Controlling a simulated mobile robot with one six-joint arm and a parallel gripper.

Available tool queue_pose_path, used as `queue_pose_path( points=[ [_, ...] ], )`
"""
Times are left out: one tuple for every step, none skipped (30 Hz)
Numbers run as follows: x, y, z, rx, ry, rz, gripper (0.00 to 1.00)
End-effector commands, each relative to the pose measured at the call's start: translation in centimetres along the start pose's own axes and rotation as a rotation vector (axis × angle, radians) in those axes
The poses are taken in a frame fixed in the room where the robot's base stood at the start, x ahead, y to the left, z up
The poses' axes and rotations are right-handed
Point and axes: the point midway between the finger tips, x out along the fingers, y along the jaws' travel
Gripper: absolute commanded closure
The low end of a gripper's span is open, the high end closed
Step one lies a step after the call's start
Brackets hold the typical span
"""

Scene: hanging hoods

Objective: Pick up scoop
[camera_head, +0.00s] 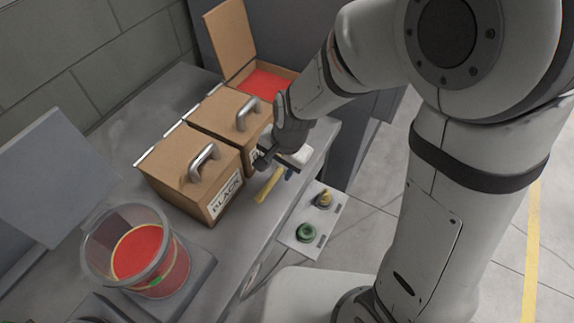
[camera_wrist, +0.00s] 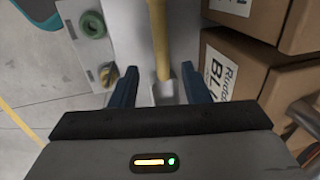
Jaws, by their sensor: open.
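The scoop has a yellow handle (camera_head: 267,187) and lies on the grey bench near its front edge, in front of the boxes. In the wrist view the yellow handle (camera_wrist: 160,42) runs down from the top edge to a pale grey part (camera_wrist: 166,92). My gripper (camera_wrist: 160,88) is open. Its two blue fingers stand apart, one on each side of the scoop, with the scoop between them and not gripped. In the head view my gripper (camera_head: 277,174) is over the scoop's far end and hides part of it. I cannot tell its height above the bench.
Brown boxes with metal handles, one labelled BLACK (camera_head: 190,170), stand close behind the scoop. An open box (camera_head: 262,82) holds red material. A clear bucket (camera_head: 140,255) with red contents stands at lower left. A button panel (camera_head: 313,218) is at the bench front.

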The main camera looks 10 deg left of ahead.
Motion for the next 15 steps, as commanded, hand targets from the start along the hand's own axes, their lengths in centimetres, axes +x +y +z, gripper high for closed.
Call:
queue_pose_path(
  points=[
    [0.6, 0.0, 0.0, -0.001, -0.002, 0.003, 0.58],
    [0.9, 0.0, 0.0, 0.0, -0.002, 0.003, 0.58],
    [1.4, 0.0, 0.0, 0.0, -0.002, 0.003, 0.58],
    [1.9, -0.1, 0.0, 0.001, -0.003, 0.004, 0.58],
    [2.3, -0.1, -0.1, 0.0, -0.003, 0.004, 0.58],
    [2.9, -0.1, -0.1, -0.001, -0.002, 0.004, 0.58],
    [3.3, -0.2, -0.1, -0.001, -0.003, 0.004, 0.58],
    [3.8, -0.2, -0.1, 0.0, -0.003, 0.003, 0.58],
    [4.2, -0.2, -0.1, 0.0, -0.002, 0.003, 0.58],
    [4.5, -0.2, -0.1, -0.001, -0.002, 0.002, 0.58],
    [4.7, -0.2, -0.1, -0.001, -0.001, 0.002, 0.58],
    [4.9, -0.2, -0.2, -0.001, -0.001, 0.001, 0.58],
    [5.0, -0.2, -0.2, -0.001, 0.0, 0.001, 0.58],
    [5.0, -0.2, -0.2, -0.001, 0.0, 0.0, 0.58],
    [5.0, -0.2, -0.2, -0.001, 0.0, 0.0, 0.58]
  ],
)
